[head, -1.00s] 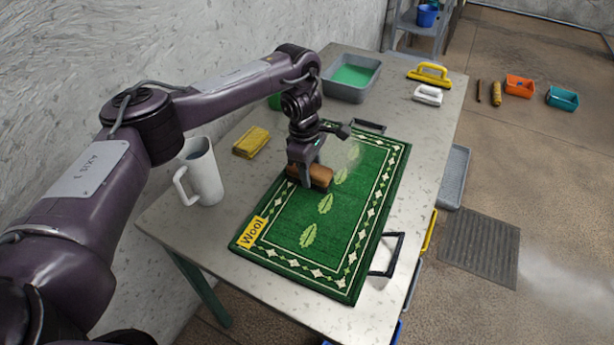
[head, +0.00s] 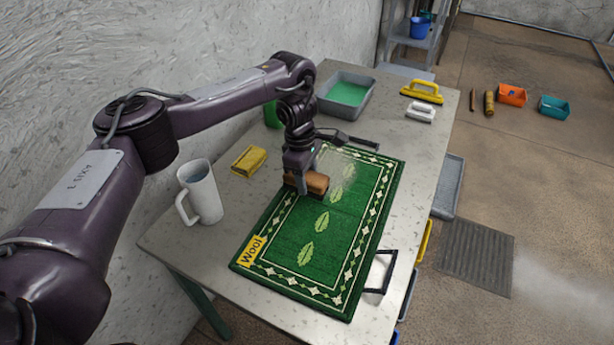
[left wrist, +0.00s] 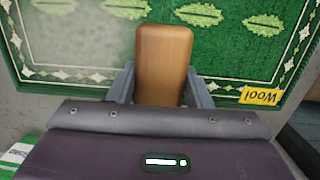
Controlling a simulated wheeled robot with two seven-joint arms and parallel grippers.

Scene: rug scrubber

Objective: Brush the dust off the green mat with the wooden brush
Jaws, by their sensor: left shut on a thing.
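The green mat (head: 333,265) lies on the table, with a pale leaf pattern, a light border and a yellow "Wool" label at its near left corner. A faint pale haze of dust shows over its far part in the head view. My left gripper (head: 304,188) is shut on the wooden brush (head: 314,182) at the mat's left side. In the left wrist view the brush (left wrist: 163,60) sits between the two fingers, over the mat (left wrist: 222,70). Its bristles are hidden, so I cannot tell whether they touch the mat. My right gripper is not in view.
On the grey table (head: 235,225) stand a white pitcher (head: 202,195), a yellow sponge-like block (head: 249,161), a grey tub with green liquid (head: 346,93), and yellow (head: 422,92) and white (head: 420,112) handled tools. A black handle (head: 382,271) sits at the mat's right edge.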

